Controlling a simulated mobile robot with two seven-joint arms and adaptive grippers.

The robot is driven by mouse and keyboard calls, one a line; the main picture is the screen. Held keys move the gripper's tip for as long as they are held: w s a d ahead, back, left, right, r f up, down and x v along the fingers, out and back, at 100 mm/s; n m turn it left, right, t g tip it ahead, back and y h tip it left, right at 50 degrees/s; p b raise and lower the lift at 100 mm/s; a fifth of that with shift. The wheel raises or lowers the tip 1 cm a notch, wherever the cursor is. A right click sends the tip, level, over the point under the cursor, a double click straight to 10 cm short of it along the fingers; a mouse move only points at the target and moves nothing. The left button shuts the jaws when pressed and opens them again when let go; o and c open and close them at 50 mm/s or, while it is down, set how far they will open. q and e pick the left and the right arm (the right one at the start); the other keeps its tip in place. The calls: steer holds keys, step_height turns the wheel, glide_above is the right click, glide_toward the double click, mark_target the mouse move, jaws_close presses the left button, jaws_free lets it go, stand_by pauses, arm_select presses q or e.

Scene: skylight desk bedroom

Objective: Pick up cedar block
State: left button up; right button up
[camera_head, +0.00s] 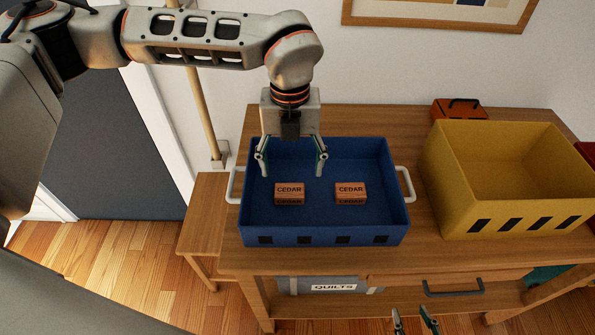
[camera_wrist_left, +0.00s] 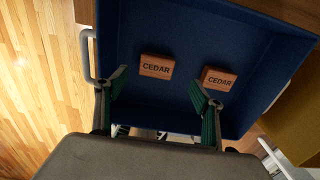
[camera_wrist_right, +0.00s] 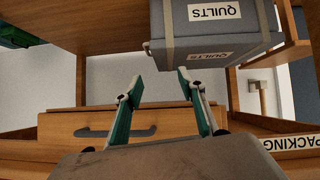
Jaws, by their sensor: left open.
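Two reddish-brown cedar blocks labelled CEDAR lie flat and apart on the floor of a blue bin (camera_head: 262,222). The left block (camera_head: 289,194) and the right block (camera_head: 350,193) also show in the left wrist view, the left one (camera_wrist_left: 156,66) and the right one (camera_wrist_left: 219,79). My left gripper (camera_head: 292,160) is open and empty, pointing down above the bin, over and slightly behind the left block. My right gripper (camera_head: 415,318) is low in front of the desk. In the right wrist view its fingers (camera_wrist_right: 157,85) are spread with nothing between them.
A yellow bin (camera_head: 440,190) stands right of the blue bin on the wooden desk (camera_head: 300,115), with an orange box (camera_head: 460,109) behind it. The blue bin has white side handles. A grey QUILTS box (camera_head: 300,285) sits under the desktop, beside a drawer (camera_wrist_right: 90,128).

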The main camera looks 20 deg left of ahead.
mark_target(289, 189)
arm_select(q)
steer(key=shift+w+f, duration=0.15)
steer(key=shift+f, duration=0.05)
steer(key=shift+s+f, duration=0.15)
steer(key=shift+f, duration=0.4)
steer(key=shift+s+f, duration=0.15)
steer(key=shift+f, duration=0.4)
steer(key=f, duration=0.5)
steer(key=shift+s+a, duration=0.2)
steer(key=shift+a, duration=0.05)
steer(key=c, duration=1.1)
